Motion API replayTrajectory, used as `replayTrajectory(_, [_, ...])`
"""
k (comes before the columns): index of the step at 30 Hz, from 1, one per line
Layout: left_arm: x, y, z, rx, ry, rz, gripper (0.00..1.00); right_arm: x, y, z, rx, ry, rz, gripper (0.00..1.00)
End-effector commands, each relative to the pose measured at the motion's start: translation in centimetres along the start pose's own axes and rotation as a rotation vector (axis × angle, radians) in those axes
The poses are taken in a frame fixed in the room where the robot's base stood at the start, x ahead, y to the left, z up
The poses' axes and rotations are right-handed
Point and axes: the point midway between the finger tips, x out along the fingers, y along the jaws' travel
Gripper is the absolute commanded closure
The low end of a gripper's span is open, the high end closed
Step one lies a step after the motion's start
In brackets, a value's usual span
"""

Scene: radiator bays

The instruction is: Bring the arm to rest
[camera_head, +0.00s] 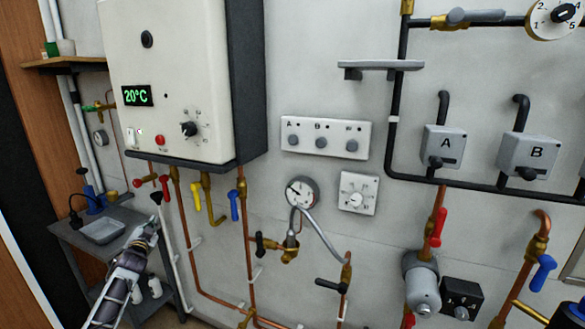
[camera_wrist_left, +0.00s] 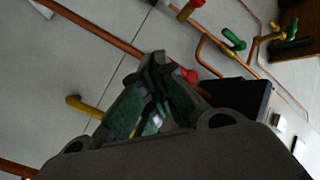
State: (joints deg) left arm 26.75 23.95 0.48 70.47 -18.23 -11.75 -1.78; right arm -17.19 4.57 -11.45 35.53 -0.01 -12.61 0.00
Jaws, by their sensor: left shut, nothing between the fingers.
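My left arm comes in from the lower left in the head view. Its gripper (camera_head: 150,230) is shut and empty. It is raised in front of the wall, beside the small grey side table and below the white boiler (camera_head: 168,75). In the left wrist view the shut fingers (camera_wrist_left: 152,75) point towards the wall and its copper pipes. A yellow handle (camera_wrist_left: 85,106) shows to their left and a red one to their right. I cannot tell if the fingers touch anything. My right gripper is not in view.
The side table (camera_head: 75,235) holds a grey tray (camera_head: 103,231). Copper pipes with red, yellow and blue (camera_head: 234,205) valve handles hang below the boiler. A round gauge (camera_head: 300,192) with a hose, a switch panel (camera_head: 325,137) and boxes A (camera_head: 443,146) and B (camera_head: 530,154) are further right.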

Motion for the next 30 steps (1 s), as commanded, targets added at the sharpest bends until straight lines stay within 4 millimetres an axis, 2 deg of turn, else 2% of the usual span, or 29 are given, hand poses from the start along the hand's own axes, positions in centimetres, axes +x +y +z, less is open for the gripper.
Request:
replayTrajectory(1, [-0.2, 1.8, 1.9, -0.02, -0.031, 0.026, 1.0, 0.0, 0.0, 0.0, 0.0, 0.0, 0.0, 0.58])
replayTrajectory(3, [-0.5, 4.0, 4.2, -0.048, -0.068, 0.058, 1.0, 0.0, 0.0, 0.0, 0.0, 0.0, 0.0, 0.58])
replayTrajectory(8, [-1.9, 9.3, 9.4, -0.1, -0.155, 0.129, 1.0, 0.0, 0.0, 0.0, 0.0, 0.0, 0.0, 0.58])
replayTrajectory(14, [-4.7, 15.5, 15.5, -0.152, -0.263, 0.209, 1.0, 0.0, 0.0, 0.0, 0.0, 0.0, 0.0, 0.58])
replayTrajectory(23, [-11.1, 24.3, 24.3, -0.204, -0.424, 0.32, 1.0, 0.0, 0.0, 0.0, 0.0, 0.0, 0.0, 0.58])
replayTrajectory(30, [-17.6, 30.6, 30.5, -0.23, -0.549, 0.401, 1.0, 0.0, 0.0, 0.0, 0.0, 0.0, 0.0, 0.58])
